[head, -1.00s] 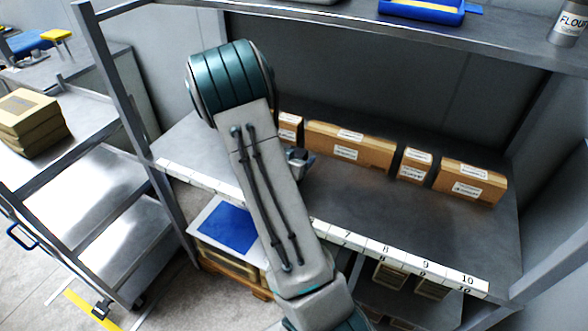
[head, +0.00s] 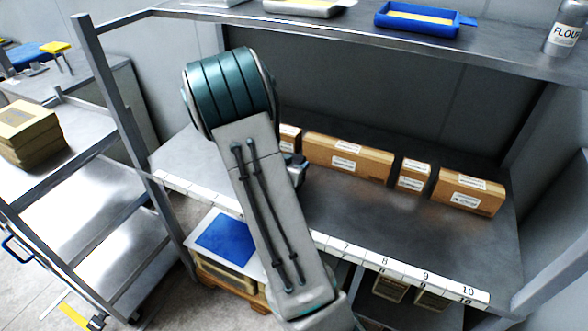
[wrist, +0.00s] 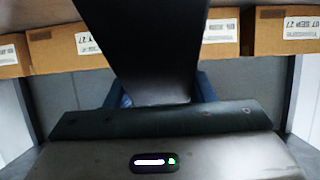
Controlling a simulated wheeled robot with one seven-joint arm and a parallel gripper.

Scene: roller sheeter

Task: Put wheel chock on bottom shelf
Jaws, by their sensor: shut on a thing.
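The wheel chock (wrist: 145,50) appears as a black, tapered block in the middle of the wrist view. My gripper (wrist: 158,88) is shut on it; blue finger parts show at both sides. In the head view my arm hides the chock and most of the gripper; only a small dark part shows right of the arm, above the numbered shelf (head: 340,215). Below that shelf is a lower level (head: 385,308), partly hidden by the shelf edge and my arm.
Several cardboard boxes (head: 348,158) stand along the back of the numbered shelf; its front is clear. The upper shelf (head: 340,30) holds a blue tray (head: 420,20) and a flour container (head: 566,38). A metal cart (head: 95,200) stands left. Lower boxes (head: 388,287) sit underneath.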

